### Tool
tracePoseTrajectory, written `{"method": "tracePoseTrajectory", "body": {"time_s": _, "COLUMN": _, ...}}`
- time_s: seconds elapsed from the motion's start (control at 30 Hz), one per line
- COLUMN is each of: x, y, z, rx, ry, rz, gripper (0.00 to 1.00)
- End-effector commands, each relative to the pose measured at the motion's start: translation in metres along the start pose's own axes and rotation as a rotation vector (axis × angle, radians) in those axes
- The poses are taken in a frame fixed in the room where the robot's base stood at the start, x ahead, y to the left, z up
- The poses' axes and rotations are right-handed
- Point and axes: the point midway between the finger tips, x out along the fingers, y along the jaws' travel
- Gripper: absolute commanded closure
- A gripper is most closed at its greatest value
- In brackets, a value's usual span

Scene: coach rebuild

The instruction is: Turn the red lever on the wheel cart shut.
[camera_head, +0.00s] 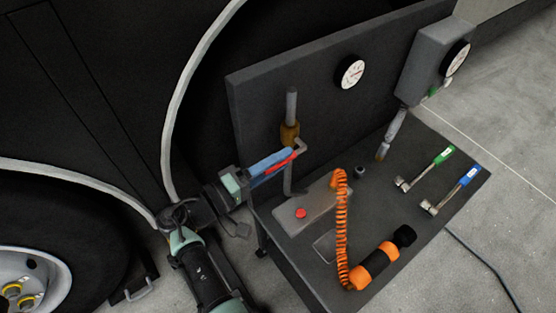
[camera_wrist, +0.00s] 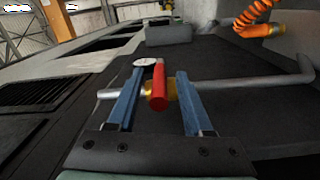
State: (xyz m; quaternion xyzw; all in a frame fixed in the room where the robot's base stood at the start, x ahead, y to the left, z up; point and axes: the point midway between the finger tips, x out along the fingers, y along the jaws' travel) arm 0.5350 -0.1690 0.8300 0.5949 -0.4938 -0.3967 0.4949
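The red lever (camera_head: 283,162) is on a pipe at the left end of the wheel cart (camera_head: 400,150). In the wrist view the red lever (camera_wrist: 158,88) points toward my camera, in front of a brass valve body (camera_wrist: 173,91) on a grey pipe (camera_wrist: 245,85). My gripper (camera_head: 272,164) reaches in from the left. Its two blue fingers stand either side of the lever in the wrist view (camera_wrist: 160,75), with a visible gap on each side. The gripper is open and not clamped on the lever. The fingers partly hide the valve in the head view.
On the cart top lie an orange coiled hose (camera_head: 342,230), an orange-black tool (camera_head: 376,265), a plate with a red button (camera_head: 301,213), and green- (camera_head: 443,155) and blue-handled (camera_head: 468,175) tools. The upright panel (camera_head: 320,100) with a gauge (camera_head: 350,72) stands behind. A coach wheel (camera_head: 30,280) is at left.

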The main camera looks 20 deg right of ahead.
Motion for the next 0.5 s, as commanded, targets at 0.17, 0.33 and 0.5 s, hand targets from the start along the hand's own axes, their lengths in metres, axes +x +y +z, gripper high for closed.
{"method": "tracePoseTrajectory", "body": {"time_s": 0.17, "x": -0.001, "y": 0.0, "z": 0.001, "rx": 0.0, "ry": -0.001, "rz": -0.001, "gripper": 0.49}}
{"method": "tracePoseTrajectory", "body": {"time_s": 0.33, "x": -0.016, "y": -0.001, "z": 0.0, "rx": 0.0, "ry": 0.002, "rz": -0.002, "gripper": 0.49}}
{"method": "tracePoseTrajectory", "body": {"time_s": 0.5, "x": -0.052, "y": -0.001, "z": -0.001, "rx": 0.0, "ry": 0.005, "rz": -0.001, "gripper": 0.49}}
